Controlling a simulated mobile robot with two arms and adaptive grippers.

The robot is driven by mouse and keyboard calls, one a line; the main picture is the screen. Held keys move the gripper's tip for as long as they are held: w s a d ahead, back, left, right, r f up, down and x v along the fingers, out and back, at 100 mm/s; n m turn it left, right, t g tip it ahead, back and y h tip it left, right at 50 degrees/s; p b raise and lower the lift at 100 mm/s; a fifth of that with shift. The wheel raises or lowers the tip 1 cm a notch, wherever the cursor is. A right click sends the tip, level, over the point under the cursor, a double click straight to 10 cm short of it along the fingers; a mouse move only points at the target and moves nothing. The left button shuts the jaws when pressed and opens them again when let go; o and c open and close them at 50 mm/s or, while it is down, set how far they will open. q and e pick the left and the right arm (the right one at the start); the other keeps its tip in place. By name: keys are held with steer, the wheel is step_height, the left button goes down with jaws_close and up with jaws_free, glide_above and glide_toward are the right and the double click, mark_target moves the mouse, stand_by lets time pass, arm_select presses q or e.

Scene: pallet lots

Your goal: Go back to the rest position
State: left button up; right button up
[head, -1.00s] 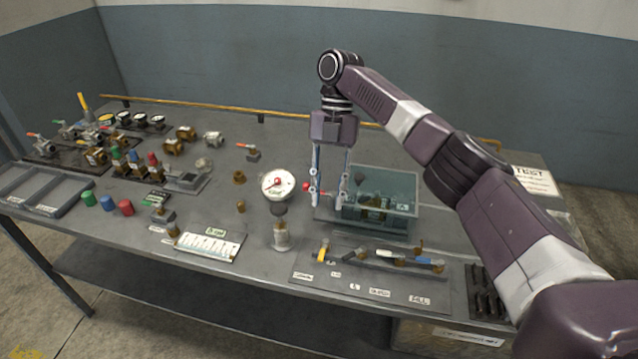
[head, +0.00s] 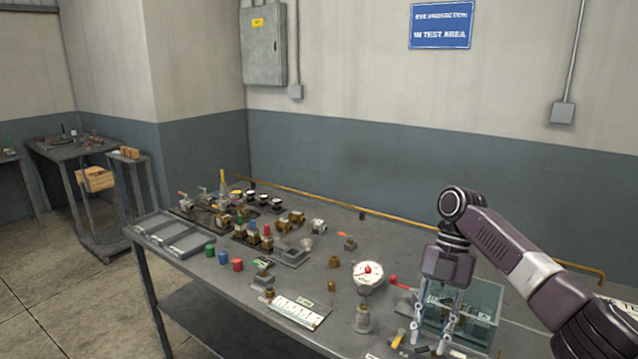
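My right gripper (head: 429,340) hangs fingers-down from my purple and white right arm, at the lower right of the head view. Its two fingers stand apart with nothing visible between them, so it is open. In the picture the fingers overlap the left part of a clear water tank (head: 483,303) on the workbench (head: 215,282). I cannot tell whether the fingertips touch anything. A red-handled part (head: 396,282) shows just left of the gripper. My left gripper is not in view.
A pressure gauge (head: 368,274) stands left of the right gripper. Several valves and coloured caps, with a grey tray (head: 172,236), cover the left part of the bench. A yellow pipe (head: 310,201) runs along the back. Another table (head: 80,147) stands far left.

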steer(key=s+a+f+m+t, duration=0.2)
steer(key=s+a+f+m, duration=0.6)
steer(key=f, duration=0.5)
steer(key=s+a+f+m+t, duration=0.1)
steer(key=s+a+f+m, duration=0.3)
steer(key=s+a+f, duration=0.55)
steer(key=s+d+m+t+h, duration=0.2)
steer(key=s+d+m+t, duration=0.2)
steer(key=s+d+m, duration=1.1)
step_height(320, 180, down, 26)
steer(key=s+d+g, duration=0.1)
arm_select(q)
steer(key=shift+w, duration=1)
arm_select(e)
steer(key=s+d+f+g, duration=0.1)
steer(key=s+d+f, duration=0.2)
steer(key=s+f, duration=1.2)
steer(key=shift+s+f+h, duration=0.3)
steer(key=shift+s+f, duration=0.1)
steer(key=shift+s, duration=0.5)
steer(key=shift+o, duration=0.2)
